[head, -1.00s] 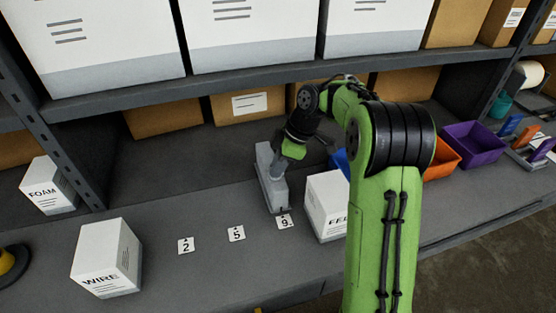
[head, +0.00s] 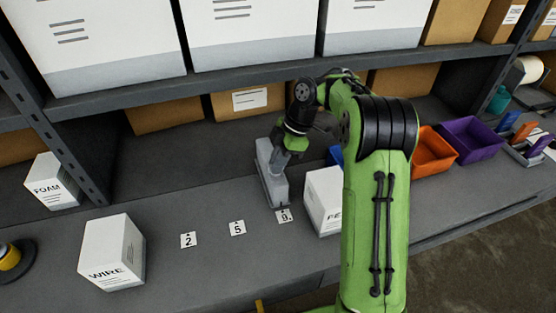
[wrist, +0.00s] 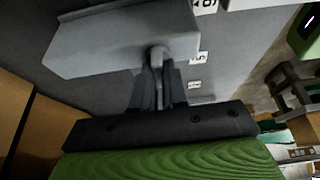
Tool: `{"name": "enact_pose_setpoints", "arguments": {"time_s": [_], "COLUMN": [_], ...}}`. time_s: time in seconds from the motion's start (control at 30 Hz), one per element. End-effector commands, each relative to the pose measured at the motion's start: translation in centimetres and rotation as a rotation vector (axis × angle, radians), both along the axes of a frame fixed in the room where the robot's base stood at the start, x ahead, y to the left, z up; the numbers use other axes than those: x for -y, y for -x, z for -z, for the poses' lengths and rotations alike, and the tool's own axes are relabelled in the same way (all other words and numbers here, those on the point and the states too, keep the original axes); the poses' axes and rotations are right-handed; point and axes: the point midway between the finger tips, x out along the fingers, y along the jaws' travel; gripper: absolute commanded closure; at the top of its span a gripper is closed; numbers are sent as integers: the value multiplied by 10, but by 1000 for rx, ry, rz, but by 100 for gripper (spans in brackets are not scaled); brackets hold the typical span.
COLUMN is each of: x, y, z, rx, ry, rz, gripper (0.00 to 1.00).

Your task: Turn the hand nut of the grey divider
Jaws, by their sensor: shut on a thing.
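The grey divider (head: 264,160) stands on the grey bench as a block-like body behind the number cards. In the wrist view its broad grey face (wrist: 110,40) fills the upper left. My gripper (head: 281,160) is at the divider's right side. In the wrist view the gripper (wrist: 158,78) has its fingers close together around a rounded grey stem end, the hand nut (wrist: 157,53), against the divider. The fingers hide most of the nut, so its turn angle cannot be read.
Number cards 2 (head: 188,240), 5 (head: 237,228) and 9 (head: 284,215) lie in front. A white box (head: 322,200) stands close right of the divider, a WIRE box (head: 111,250) at left. Orange (head: 432,152) and purple (head: 470,138) bins are right.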

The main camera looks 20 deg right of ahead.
Motion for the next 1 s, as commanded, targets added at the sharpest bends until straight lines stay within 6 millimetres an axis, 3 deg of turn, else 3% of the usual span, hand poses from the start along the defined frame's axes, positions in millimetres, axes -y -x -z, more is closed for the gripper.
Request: {"name": "enact_pose_setpoints", "arguments": {"time_s": [0.07,0.1,0.23,0.57,0.67,1.0], "x": [1,1,0,1,6,43], "y": [3,3,3,1,0,-1], "z": [5,5,4,0,-14,-106], "rx": [-18,-18,-15,-6,-2,-5], "ry": [0,0,0,0,-1,-1], "rz": [-2,-2,-1,1,2,3], "gripper": [100,83,63,62,62,62]}}
